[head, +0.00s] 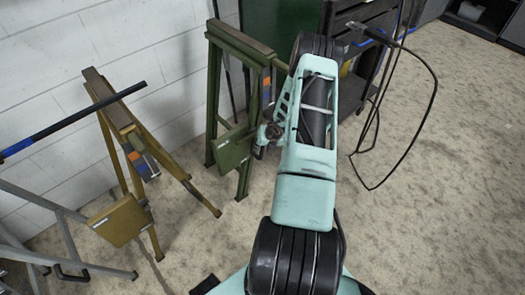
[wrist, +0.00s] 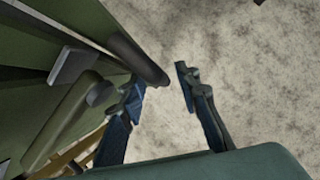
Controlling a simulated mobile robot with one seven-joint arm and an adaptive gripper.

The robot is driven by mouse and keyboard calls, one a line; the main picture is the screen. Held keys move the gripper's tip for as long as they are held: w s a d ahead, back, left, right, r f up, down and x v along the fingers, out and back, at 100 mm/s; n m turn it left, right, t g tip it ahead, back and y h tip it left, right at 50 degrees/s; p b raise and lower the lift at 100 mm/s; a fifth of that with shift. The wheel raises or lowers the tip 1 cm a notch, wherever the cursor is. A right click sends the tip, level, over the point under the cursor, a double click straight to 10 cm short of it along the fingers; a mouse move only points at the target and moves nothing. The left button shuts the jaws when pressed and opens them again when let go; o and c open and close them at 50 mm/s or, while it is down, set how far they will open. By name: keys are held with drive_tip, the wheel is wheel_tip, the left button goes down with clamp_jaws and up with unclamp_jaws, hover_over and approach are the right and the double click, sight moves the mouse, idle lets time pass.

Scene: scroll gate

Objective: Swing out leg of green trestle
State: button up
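The green trestle (head: 213,100) stands upright by the white wall in the head view, with a green plate (head: 233,149) low on its front. Its legs look close together. In the wrist view, green trestle parts (wrist: 40,50) fill the left side, including a dark rounded bar (wrist: 135,58) that ends near the fingertips. My gripper (wrist: 160,82) is open, with bare floor showing between its fingers. The left finger is close beside the trestle parts; I cannot tell whether it touches.
A yellow-brown trestle (head: 128,130) stands to the left, with a dark bar with blue parts (head: 70,122) near its top. Grey metal frames (head: 65,240) are at lower left. A dark cart (head: 365,45) with a hanging black cable (head: 432,105) is behind at right. The right floor is open.

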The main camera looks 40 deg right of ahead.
drive_tip(key=shift+x, duration=0.8)
drive_tip(key=shift+c, duration=0.2)
clamp_jaws()
